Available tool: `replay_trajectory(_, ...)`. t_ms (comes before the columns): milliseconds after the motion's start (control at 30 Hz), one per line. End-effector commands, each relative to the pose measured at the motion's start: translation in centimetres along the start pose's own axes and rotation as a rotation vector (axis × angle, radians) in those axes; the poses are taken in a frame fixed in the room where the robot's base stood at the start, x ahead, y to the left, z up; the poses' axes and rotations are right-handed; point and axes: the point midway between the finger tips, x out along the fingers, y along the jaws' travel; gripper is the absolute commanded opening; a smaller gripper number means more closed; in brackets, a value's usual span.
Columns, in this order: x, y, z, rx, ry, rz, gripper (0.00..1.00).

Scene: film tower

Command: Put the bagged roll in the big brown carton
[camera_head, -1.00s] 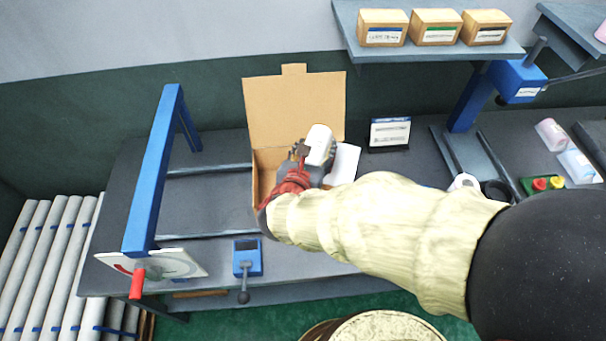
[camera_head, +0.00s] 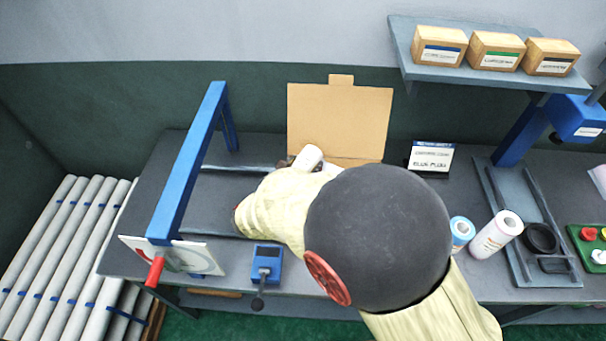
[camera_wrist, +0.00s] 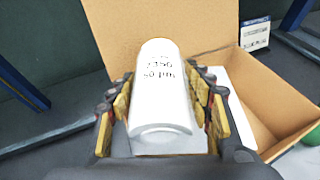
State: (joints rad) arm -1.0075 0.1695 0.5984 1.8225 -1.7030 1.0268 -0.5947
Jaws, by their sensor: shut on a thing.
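The bagged roll (camera_wrist: 160,90) is a white cylinder with dark printing, held between the padded fingers of my gripper (camera_wrist: 162,115) in the wrist view. Its white end (camera_head: 307,157) also shows above my arm in the head view. The big brown carton (camera_head: 340,120) stands open on the bench with its lid raised at the back. In the wrist view the carton (camera_wrist: 275,110) lies behind and to the right of the roll, and something white shows inside it. In the head view my arm hides the carton's body. I cannot tell whether the roll is above the opening or beside it.
A blue frame (camera_head: 190,160) stands left of the carton, with a small blue device (camera_head: 267,262) at the bench front. A sign (camera_head: 431,157) stands right of the carton. A pink-white roll (camera_head: 497,233) and a blue roll (camera_head: 461,232) stand farther right. A shelf (camera_head: 420,70) overhangs.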

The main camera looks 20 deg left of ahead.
Motion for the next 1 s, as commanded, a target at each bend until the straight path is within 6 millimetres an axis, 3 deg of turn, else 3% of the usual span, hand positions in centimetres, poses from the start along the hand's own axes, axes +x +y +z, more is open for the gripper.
replay_trajectory(233,1.2,0.3,-3.0,-0.002,0.000,0.000,0.15)
replay_trajectory(733,1.5,0.3,-3.7,-0.001,-0.001,0.000,0.15)
replay_trajectory(767,1.5,0.2,-3.7,-0.002,0.000,0.000,0.52)
replay_trajectory(1000,1.5,0.2,-3.6,-0.001,0.000,0.000,0.65)
